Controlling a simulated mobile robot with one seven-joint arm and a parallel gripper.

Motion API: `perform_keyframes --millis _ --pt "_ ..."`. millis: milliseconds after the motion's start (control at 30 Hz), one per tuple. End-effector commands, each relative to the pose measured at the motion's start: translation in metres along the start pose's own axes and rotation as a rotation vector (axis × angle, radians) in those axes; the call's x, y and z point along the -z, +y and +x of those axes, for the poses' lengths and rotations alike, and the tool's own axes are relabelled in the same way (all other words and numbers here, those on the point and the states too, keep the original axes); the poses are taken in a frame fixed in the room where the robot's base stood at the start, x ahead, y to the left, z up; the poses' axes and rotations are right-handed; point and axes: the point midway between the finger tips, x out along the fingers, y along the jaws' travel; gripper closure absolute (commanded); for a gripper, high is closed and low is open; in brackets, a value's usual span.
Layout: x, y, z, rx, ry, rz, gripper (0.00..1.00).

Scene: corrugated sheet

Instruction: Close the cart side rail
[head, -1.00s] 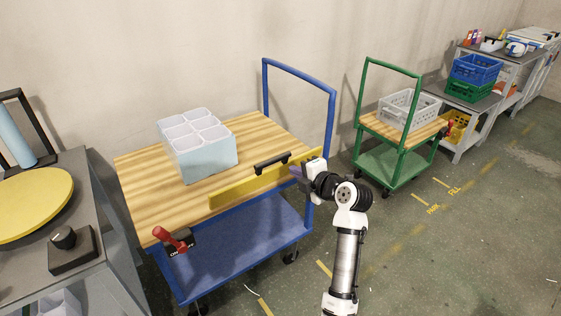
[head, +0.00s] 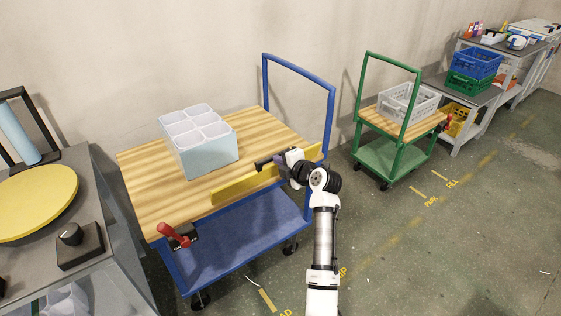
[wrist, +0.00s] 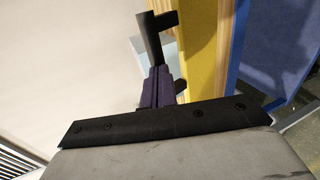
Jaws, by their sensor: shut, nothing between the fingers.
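The blue cart (head: 170,268) has a wooden top (head: 150,187). Its yellow side rail (head: 234,188) runs along the right part of the front edge, with a black handle (head: 264,164) on its upper edge. In the wrist view the rail (wrist: 201,45) is a yellow strip and the handle (wrist: 156,40) is a black bracket. My gripper (head: 283,160) is at the right end of the handle and covers part of it. In the wrist view its dark purple fingers (wrist: 158,85) are together beside the handle, with nothing between them. I cannot tell whether they touch it.
A pale blue divided box (head: 205,155) stands on the cart top. A red lever (head: 170,232) sits at the front left corner. A bench with a yellow disc (head: 35,200) is at left. A green cart (head: 385,155) stands at right.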

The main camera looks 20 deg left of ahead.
Motion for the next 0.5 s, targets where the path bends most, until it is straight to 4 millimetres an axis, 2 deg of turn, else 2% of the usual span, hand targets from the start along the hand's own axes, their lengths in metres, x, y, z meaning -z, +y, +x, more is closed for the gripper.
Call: perform_keyframes --millis 300,500 --pt "0.000 0.019 0.025 0.194 0.000 -0.007 1.00" --pt "0.000 0.024 0.035 0.283 -0.001 -0.002 1.00"
